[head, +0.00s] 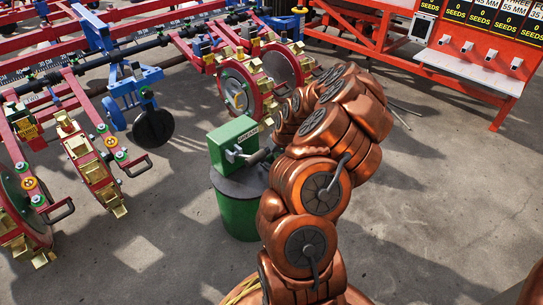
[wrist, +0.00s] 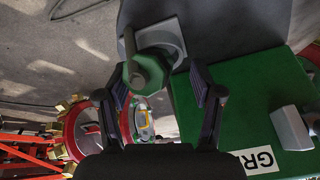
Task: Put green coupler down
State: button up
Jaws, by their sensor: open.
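In the wrist view a green coupler (wrist: 150,72) with a grey stem sits at a light grey square plate (wrist: 172,35) near the edge of a dark grey drum top (wrist: 235,28). My gripper (wrist: 160,88) is open, with one finger on each side of the coupler's near end. I cannot tell whether either finger touches it. In the head view my bent copper arm hides the gripper and the coupler.
A green box (head: 231,136) labelled GREASE stands on the green drum (head: 239,216); the box (wrist: 235,110) is close right of my gripper in the wrist view. Red planter row units (head: 93,172) stand left, a red seed stand (head: 470,62) back right. The front floor is clear.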

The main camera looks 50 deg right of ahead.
jog(key=p+v, duration=0.4)
jog(key=v, duration=0.8)
jog(key=s+a+r+n+g+y, duration=0.15)
jog(key=a+r, duration=0.25)
jog(key=a, duration=0.9)
jog(key=s+a+r+n+g, duration=0.2)
jog(key=s+a+r, duration=0.15)
jog(key=a, duration=0.85)
jog(key=s+a+r+g, duration=0.2)
jog(key=s+a, duration=0.4)
jog(key=s, duration=0.4)
jog(key=s+a+r+g+h, duration=0.1)
jog(key=s+a+r+g, duration=0.1)
jog(key=s+a, duration=0.4)
jog(key=s, duration=0.4)
jog(key=shift+s+a, duration=0.3)
jog(key=shift+s, duration=0.1)
jog(key=shift+r+n+g, duration=0.15)
jog(key=shift+n+g, duration=0.1)
